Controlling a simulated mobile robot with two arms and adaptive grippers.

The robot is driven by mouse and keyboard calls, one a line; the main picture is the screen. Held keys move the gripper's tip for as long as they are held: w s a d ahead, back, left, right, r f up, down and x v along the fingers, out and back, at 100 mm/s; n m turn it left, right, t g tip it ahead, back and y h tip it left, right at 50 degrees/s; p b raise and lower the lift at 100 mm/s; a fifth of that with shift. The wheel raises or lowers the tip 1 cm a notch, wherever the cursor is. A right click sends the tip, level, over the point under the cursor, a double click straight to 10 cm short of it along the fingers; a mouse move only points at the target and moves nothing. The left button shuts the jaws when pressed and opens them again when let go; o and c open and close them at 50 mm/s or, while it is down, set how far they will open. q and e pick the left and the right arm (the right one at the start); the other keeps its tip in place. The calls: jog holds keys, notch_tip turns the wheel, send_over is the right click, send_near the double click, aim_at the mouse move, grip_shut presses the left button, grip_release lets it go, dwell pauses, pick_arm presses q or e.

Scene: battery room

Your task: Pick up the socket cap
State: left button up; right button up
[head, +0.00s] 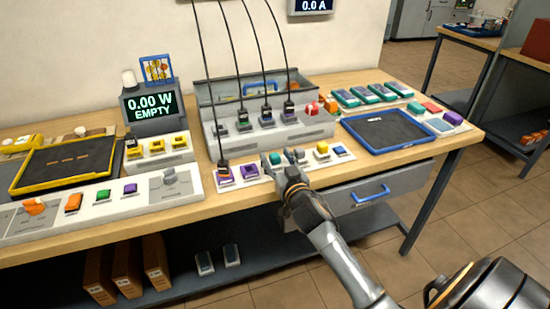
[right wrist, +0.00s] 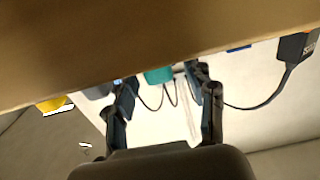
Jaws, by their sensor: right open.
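My right gripper (head: 283,160) is at the bench's front edge, in front of the row of small coloured pieces. Its fingers are open and spread. In the right wrist view, a teal piece (right wrist: 158,75) shows between the open fingers (right wrist: 163,80), apart from both as far as I can tell. The same teal piece (head: 275,158) shows just at the fingertips in the head view. It may be the socket cap, but I cannot tell for sure. A grey piece (right wrist: 98,90) and a yellow piece (right wrist: 54,104) lie to its left in the wrist view. My left gripper is out of view.
The grey charger block (head: 315,131) with several cabled plugs is behind. A blue-rimmed tray (head: 432,134) lies right. A drawer with a blue handle (head: 371,194) is below the bench top.

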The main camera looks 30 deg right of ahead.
jog(key=shift+x, duration=0.95)
jog(key=shift+a, duration=0.1)
jog(key=shift+c, duration=0.4)
jog(key=c, duration=0.9)
jog(key=shift+c, duration=0.2)
jog(key=shift+r, duration=0.1)
